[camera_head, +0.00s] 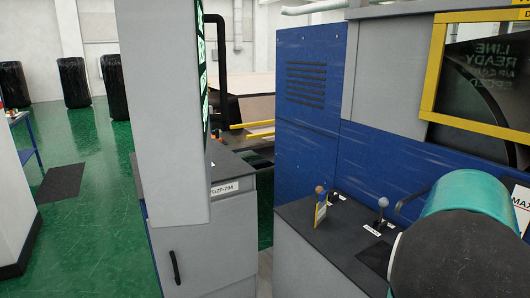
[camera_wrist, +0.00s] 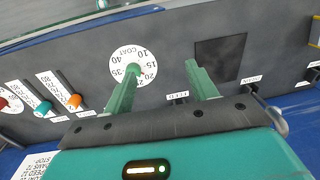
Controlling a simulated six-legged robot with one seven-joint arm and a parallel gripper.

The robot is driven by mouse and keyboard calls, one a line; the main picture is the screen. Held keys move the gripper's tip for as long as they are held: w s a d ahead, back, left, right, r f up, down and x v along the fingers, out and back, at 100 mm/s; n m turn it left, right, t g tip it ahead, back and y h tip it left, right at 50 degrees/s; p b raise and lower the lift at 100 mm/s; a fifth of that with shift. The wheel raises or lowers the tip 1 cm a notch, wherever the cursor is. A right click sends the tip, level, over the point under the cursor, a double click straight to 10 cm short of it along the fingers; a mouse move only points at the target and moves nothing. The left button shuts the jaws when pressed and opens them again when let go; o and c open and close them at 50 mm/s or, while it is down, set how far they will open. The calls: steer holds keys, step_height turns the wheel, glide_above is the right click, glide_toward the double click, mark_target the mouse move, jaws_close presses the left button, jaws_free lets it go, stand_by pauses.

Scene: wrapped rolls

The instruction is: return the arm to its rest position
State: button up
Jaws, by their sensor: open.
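My gripper (camera_wrist: 162,72) shows in the wrist view with its two green fingers apart and nothing between them. The fingers are over a dark control panel (camera_wrist: 165,62). One finger overlaps the edge of a white numbered dial (camera_wrist: 128,62) marked COAT. The other is near a black square (camera_wrist: 220,58) and a label reading FEED. I cannot tell how far the fingertips are from the panel. In the head view, a teal and black part of my arm fills the lower right, and the gripper itself is not visible.
Sliders with teal (camera_wrist: 43,108) and orange (camera_wrist: 75,100) knobs sit left of the dial. In the head view, a console (camera_head: 318,250) carries levers, one with a yellow tag (camera_head: 320,213). A grey column (camera_head: 163,110) stands left of it. Black-wrapped rolls (camera_head: 73,82) stand far left on green floor.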

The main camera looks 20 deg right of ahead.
steer(key=w+a+r+n+t, duration=0.1)
steer(key=w+a+r+n, duration=0.2)
steer(key=a, duration=0.8)
steer(key=w+a+n+t, duration=0.15)
steer(key=a+n, duration=0.25)
steer(key=a, duration=0.6)
steer(key=s+a+n+t, duration=0.1)
steer(key=s+a+n, duration=0.2)
steer(key=a, duration=0.7)
steer(key=s+a+f+n+t, duration=0.1)
steer(key=s+a+n, duration=0.2)
steer(key=a, duration=0.7)
steer(key=n, duration=0.2)
steer(key=shift+a+f+n, duration=0.15)
steer(key=shift+n, duration=0.15)
steer(key=shift+s, duration=0.1)
steer(key=c, duration=0.5)
steer(key=shift+o, duration=0.2)
steer(key=shift+d, duration=0.2)
